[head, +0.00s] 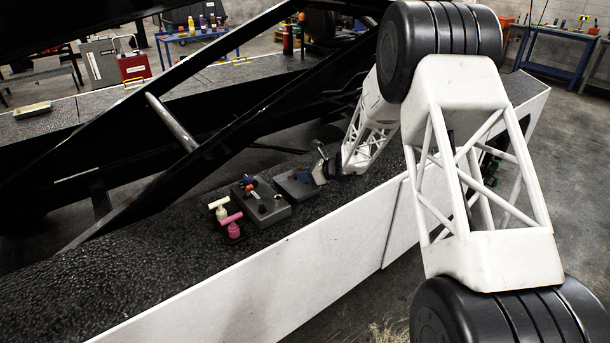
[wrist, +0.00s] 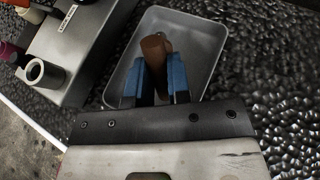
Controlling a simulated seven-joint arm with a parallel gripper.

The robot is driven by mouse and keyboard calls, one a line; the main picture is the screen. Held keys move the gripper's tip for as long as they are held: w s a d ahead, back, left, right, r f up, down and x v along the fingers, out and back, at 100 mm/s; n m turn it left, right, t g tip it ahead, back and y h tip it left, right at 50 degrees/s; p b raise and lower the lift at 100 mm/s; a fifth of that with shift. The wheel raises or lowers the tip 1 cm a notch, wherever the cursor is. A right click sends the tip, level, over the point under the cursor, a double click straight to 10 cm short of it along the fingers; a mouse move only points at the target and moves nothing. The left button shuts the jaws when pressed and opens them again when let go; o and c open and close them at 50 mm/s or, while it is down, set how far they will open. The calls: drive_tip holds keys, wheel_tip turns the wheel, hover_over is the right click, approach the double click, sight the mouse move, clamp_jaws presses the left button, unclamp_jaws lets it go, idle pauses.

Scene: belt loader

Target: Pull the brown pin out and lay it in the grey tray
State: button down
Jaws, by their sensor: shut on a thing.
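The brown pin (wrist: 154,48) is between the blue fingers of my gripper (wrist: 155,78), which is shut on it. In the wrist view, the pin's rounded brown end points away from the gripper, over the inside of the grey tray (wrist: 208,35). I cannot tell whether the pin touches the tray floor. The pin's near part is hidden between the fingers. In the head view, the tray (head: 291,192) lies on the dark belt, with my gripper (head: 304,173) over its far right part.
A grey block (head: 272,211) with pins and sockets stands left of the tray; its edge also shows in the wrist view (wrist: 75,45). A cream T-handled pin (head: 219,208) and a pink one (head: 232,226) are left of the block. The belt further left is clear.

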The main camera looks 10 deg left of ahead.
drive_tip(key=c, duration=1)
unclamp_jaws()
drive_tip(key=shift+d, duration=0.1)
drive_tip(key=shift+v, duration=3.8)
drive_tip(key=shift+r, duration=0.1)
